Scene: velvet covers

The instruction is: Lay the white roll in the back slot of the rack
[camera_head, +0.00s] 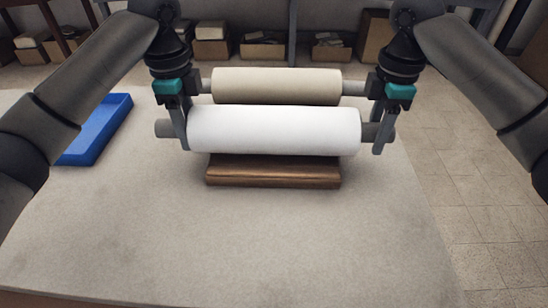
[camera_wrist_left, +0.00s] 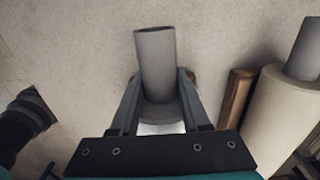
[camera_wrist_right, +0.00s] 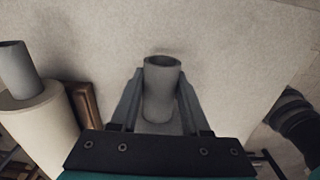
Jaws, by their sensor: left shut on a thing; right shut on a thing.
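The white roll (camera_head: 275,130) is held level across the head view. My left gripper (camera_head: 181,138) is shut on the grey core end (camera_wrist_left: 156,62) at its left. My right gripper (camera_head: 379,140) is shut on the grey core end (camera_wrist_right: 161,82) at its right. The brown wooden rack (camera_head: 272,176) shows below the white roll; its slots are mostly hidden. A beige roll (camera_head: 276,84) lies behind the white roll, roughly parallel to it. It also shows beside the rack's wood in the left wrist view (camera_wrist_left: 279,112) and the right wrist view (camera_wrist_right: 42,125). I cannot tell which slot bears it.
A blue tray (camera_head: 98,130) lies on the table at the left. The pale table top (camera_head: 210,240) is clear in front of the rack. The table's right edge drops to a tiled floor. Shelves with boxes (camera_head: 263,48) stand at the back.

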